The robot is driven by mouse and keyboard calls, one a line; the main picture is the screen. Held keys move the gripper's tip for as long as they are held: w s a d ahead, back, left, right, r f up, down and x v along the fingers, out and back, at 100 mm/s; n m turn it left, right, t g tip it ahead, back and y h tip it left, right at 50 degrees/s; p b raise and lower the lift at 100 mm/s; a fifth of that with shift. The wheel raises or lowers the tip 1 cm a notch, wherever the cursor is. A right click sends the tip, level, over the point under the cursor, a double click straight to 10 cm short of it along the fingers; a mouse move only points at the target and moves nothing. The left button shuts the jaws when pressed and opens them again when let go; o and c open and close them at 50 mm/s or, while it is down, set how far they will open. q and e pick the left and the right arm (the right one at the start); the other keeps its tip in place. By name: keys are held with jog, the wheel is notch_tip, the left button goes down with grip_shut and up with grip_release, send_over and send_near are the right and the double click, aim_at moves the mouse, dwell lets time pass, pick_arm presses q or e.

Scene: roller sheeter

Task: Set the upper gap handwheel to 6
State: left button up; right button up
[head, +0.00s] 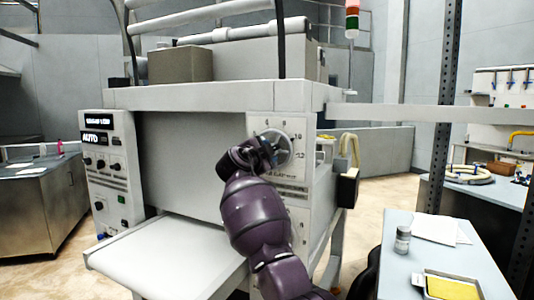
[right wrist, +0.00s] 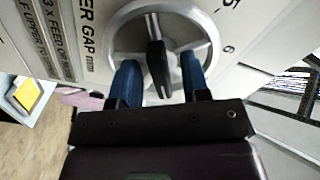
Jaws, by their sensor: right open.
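The upper gap handwheel (head: 288,147) is a grey spoked wheel on the right front panel of the sheeter, with a ring of numbers around it. It fills the top middle of the right wrist view (right wrist: 119,35). A black grip (right wrist: 157,65) stands out from the wheel there. My right gripper (head: 262,150) is in front of the wheel and hides its left part in the head view. Its two blue fingers (right wrist: 160,76) are open, one on each side of the black grip; I cannot tell whether either touches it. The wheel's setting is not readable.
The white sheeter (head: 200,97) has a feed table (head: 165,258) low in front and a control panel (head: 112,165) at left. A side table (head: 425,262) at right holds a jar (head: 402,240), papers and a yellow-filled tray (head: 450,288). Floor shows between sheeter and side table.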

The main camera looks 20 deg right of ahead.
grip_shut()
jog(key=shift+s+d+n+b, duration=0.1)
jog(key=shift+d+n+b, duration=0.1)
jog(key=shift+n, duration=3.7)
jog(key=shift+s+d+n+b, duration=0.1)
jog(key=shift+n+b, duration=0.05)
jog(key=shift+n, duration=3.75)
jog(key=shift+a, duration=0.1)
